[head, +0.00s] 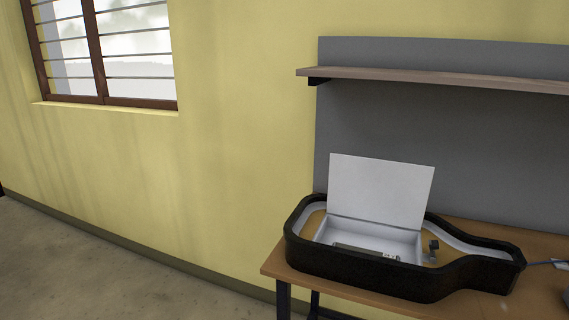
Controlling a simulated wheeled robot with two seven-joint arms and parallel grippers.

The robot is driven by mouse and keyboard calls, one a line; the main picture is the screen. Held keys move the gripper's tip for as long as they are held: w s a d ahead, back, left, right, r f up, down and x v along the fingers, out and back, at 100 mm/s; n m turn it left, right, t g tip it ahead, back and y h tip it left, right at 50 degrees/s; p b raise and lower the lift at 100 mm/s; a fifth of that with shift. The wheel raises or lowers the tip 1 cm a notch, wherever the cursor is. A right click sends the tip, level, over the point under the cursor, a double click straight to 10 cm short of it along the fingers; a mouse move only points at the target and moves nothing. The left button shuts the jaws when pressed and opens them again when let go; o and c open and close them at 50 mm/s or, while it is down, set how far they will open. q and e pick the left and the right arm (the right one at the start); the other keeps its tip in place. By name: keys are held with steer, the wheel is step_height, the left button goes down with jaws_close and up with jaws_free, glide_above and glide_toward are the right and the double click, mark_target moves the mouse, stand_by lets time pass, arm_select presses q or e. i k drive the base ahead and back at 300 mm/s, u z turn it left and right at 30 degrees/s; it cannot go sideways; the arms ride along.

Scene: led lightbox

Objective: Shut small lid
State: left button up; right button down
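A small white lid (381,191) stands raised, tilted slightly back, at the rear of a white box (399,240). The box's front part is open and shows a darker strip with small parts inside. The box sits inside a black guitar-shaped case (375,275) with a pale inner lining. A small dark object (433,250) is just right of the box, inside the case. Neither of my grippers shows in the head view.
The case rests on a wooden table (540,303) against a grey back panel (440,130). A wooden shelf (430,79) juts out above the lid. Open floor (90,265) is on the left.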

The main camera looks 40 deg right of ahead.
mark_target(394, 193)
steer(key=u, duration=1.75)
steer(key=k, duration=2.05)
steer(key=z, duration=1.3)
